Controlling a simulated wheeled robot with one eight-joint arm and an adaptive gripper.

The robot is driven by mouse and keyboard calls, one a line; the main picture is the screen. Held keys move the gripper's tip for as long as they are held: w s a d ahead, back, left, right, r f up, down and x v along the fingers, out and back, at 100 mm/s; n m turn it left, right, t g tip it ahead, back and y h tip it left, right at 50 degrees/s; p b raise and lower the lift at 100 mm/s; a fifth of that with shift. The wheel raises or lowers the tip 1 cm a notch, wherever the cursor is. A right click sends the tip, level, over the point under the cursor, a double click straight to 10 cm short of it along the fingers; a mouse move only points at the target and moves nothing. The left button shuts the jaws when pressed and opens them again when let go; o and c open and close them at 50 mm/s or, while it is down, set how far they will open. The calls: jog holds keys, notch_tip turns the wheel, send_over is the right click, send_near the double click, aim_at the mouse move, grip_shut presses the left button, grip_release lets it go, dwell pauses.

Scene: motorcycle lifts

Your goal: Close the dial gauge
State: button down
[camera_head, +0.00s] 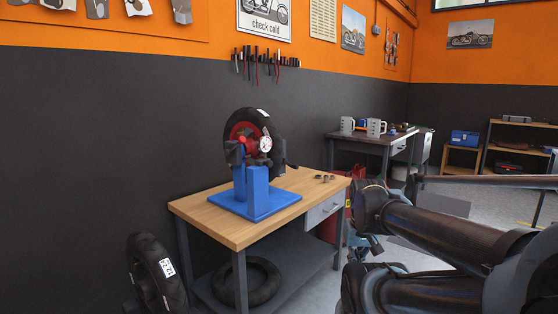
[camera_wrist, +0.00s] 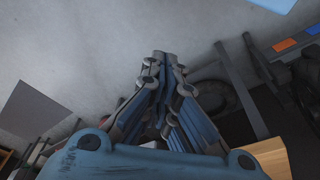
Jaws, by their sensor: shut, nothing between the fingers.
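The dial gauge (camera_head: 265,144) is a small white round face with a dark rim, at the front of a wheel with a red hub (camera_head: 242,132) and black tire. The wheel sits upright in a blue stand (camera_head: 256,190) on a wooden-topped workbench (camera_head: 240,232). The gauge is too small to show whether it is open or closed. My gripper (camera_wrist: 161,56) is shut and empty in the wrist view, pointing down toward the grey floor. It is right of the bench and well away from the gauge. The gauge does not show clearly in the wrist view.
Several small metal parts (camera_head: 325,178) lie on the bench's right end. One tire (camera_head: 157,277) leans at the front left; another (camera_head: 246,284) lies on the lower shelf. A red cabinet (camera_head: 329,225) stands behind the bench.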

jog(key=w+a+r+g+y, duration=0.1)
jog(key=w+a+r+y, duration=0.3)
jog(key=w+r, duration=0.45)
jog(key=w+a+r+y, duration=0.3)
jog(key=w+a+r, duration=0.4)
jog(key=w+r, duration=0.15)
jog(key=w+r+n+y, duration=0.1)
jog(key=w+r+y, duration=0.35)
jog(key=w, duration=0.75)
jog(key=w+r+n+y, duration=0.25)
jog(key=w+r, duration=0.25)
jog(key=w, duration=0.8)
send_near(266, 150)
notch_tip(266, 150, down, 5)
jog(key=a, duration=0.2)
jog(key=shift+a+f+m, duration=0.45)
jog(key=shift+a+f, duration=0.15)
jog(key=shift+a, duration=0.15)
jog(key=shift+s, duration=0.1)
